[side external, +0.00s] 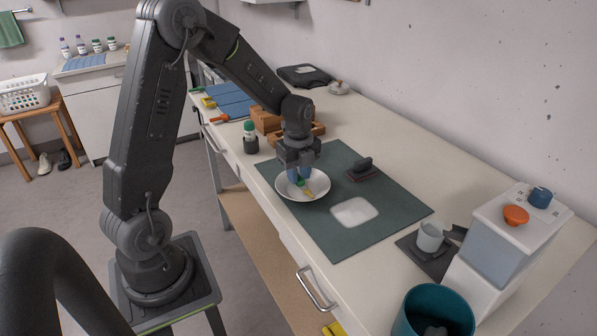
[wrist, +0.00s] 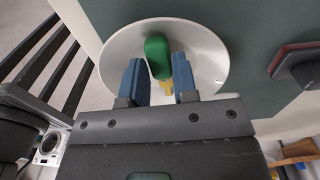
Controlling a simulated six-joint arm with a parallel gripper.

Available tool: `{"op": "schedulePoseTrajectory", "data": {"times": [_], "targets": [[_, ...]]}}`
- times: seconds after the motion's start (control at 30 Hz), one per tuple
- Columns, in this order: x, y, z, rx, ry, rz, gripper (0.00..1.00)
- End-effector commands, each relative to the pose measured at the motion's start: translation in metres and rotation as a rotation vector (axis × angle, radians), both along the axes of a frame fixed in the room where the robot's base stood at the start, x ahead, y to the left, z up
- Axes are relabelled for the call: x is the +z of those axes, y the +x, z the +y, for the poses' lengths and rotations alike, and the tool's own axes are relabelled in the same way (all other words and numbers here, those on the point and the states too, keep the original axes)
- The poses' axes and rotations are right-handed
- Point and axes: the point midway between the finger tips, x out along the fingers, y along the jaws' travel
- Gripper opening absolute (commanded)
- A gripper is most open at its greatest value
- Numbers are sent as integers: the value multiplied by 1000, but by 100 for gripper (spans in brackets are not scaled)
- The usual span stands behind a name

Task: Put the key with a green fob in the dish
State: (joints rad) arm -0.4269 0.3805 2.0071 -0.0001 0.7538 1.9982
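The white dish (side external: 318,193) lies on the dark green mat, and it fills much of the wrist view (wrist: 213,45). The key with a green fob is in the dish area: its green fob (wrist: 157,56) and yellow key part (wrist: 167,88) show in the wrist view. In the side view the yellow part (side external: 309,192) appears low over the dish's floor; I cannot tell whether it touches. My gripper (side external: 299,174) points down over the dish. Its blue fingers (wrist: 159,72) are on both sides of the fob, with no clear gap, and partly hide the key.
A dark-handled block (side external: 363,171) and a white patch (side external: 354,212) are on the mat (side external: 335,240). Wooden trays (side external: 268,121) and a green-capped bottle (side external: 250,135) stand behind. A white machine (side external: 500,250) and teal bin (side external: 436,305) are at the right.

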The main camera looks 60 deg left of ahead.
Motion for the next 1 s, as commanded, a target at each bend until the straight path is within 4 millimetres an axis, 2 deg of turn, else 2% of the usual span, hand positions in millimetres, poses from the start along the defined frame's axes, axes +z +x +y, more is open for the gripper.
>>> {"op": "schedulePoseTrajectory", "data": {"times": [0.03,0.27,0.83,1.0], "targets": [[0,0,0,0,0,0,32],[0,0,0,0,0,0,52],[2,0,0,0,0,-1,52],[21,1,0,0,2,-4,52]]}}
